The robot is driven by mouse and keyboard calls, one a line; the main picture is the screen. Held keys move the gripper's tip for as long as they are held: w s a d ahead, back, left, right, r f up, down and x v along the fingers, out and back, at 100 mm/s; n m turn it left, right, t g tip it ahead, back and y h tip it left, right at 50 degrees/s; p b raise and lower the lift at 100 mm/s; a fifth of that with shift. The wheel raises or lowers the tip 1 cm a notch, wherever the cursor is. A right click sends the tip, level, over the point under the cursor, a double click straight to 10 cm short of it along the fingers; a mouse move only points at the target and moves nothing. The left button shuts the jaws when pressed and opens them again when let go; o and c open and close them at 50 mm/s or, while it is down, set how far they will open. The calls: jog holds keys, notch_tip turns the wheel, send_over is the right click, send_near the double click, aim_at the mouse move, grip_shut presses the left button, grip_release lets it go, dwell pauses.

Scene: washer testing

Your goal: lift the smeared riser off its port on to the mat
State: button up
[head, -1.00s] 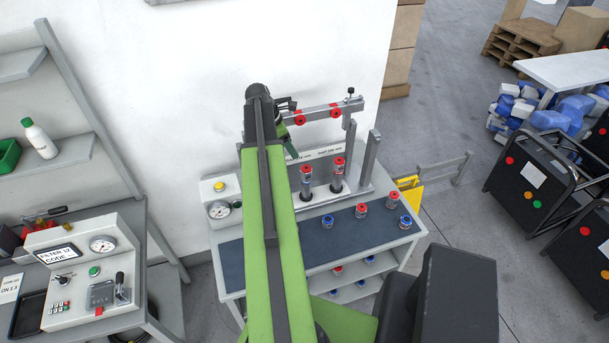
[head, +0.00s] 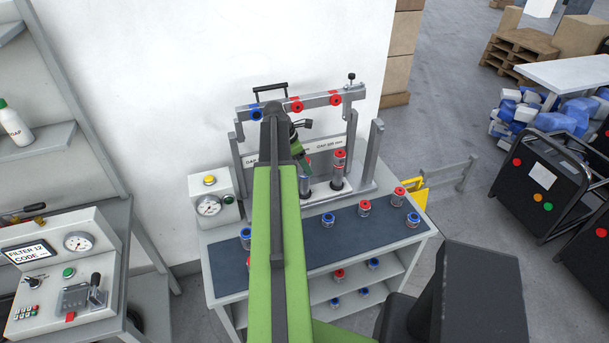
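Two grey risers stand upright on the ports at the back of the bench. The right riser (head: 339,170) has a red cap. The left riser (head: 304,184) shows only its lower body, its top hidden behind my gripper. I cannot make out a smear on either. The dark blue mat (head: 345,246) lies across the bench front. My gripper (head: 302,160) is over or just in front of the left riser's top. The view is too small and covered to show whether its fingers are open or touch the riser.
A raised crossbar (head: 318,101) with red and blue fittings spans the back. Red-capped (head: 364,208) and blue-capped (head: 328,220) pieces stand on the mat, with bare mat between. A gauge box (head: 209,200) stands at left. An upright post (head: 374,150) rises at right.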

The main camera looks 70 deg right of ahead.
jog(key=shift+s+d+f, duration=0.15)
jog(key=shift+f, duration=0.55)
jog(key=shift+r, duration=0.2)
grip_shut()
jog(key=shift+r, duration=0.1)
